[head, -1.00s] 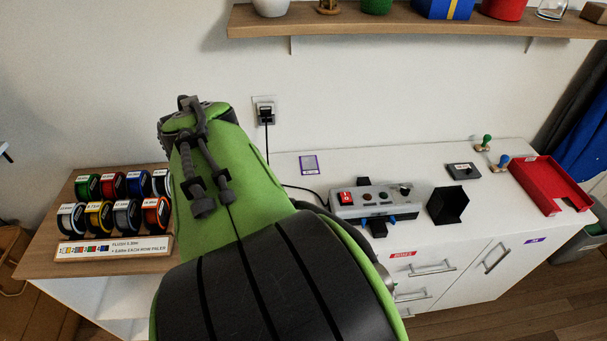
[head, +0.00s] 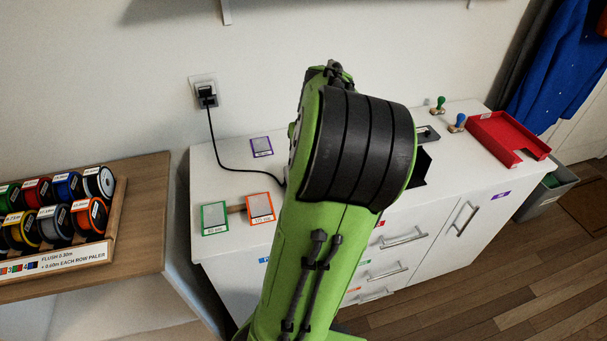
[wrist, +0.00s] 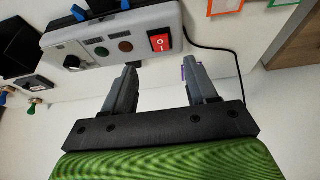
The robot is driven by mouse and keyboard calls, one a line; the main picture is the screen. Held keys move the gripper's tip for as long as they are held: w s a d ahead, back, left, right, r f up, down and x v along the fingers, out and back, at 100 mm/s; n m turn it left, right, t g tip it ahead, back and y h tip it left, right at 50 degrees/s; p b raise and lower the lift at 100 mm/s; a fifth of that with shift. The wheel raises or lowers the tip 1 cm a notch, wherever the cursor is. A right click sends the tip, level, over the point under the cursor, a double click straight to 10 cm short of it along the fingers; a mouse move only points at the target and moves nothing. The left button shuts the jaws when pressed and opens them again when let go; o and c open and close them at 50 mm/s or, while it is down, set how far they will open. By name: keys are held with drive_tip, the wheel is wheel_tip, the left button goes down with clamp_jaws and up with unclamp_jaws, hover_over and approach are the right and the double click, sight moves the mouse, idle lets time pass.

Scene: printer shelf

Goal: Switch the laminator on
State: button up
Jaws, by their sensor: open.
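The laminator (wrist: 97,52) is a grey box at the upper left of the wrist view, which shows the scene roughly upside down. Its red rocker switch (wrist: 160,42) with white marks is on the end near the cable. I cannot tell which way the rocker is tipped. A black knob (wrist: 72,62) and small round buttons (wrist: 125,47) sit on the same face. My gripper (wrist: 162,78) is open and empty, its two fingers apart, with the switch just beyond the gap between them. In the head view my arm hides the laminator and the gripper.
A black cable runs to the wall socket (head: 205,92). Green-framed (head: 214,219) and orange-framed (head: 261,208) cards lie on the white cabinet top. A spool rack (head: 60,235) stands at left. A red tray (head: 508,138) and stamps (head: 457,123) are at the right.

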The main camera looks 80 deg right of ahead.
drive_tip(key=b+x, duration=0.3)
drive_tip(key=x, duration=0.6)
drive_tip(key=shift+f, duration=0.3)
drive_tip(key=shift+c, duration=0.3)
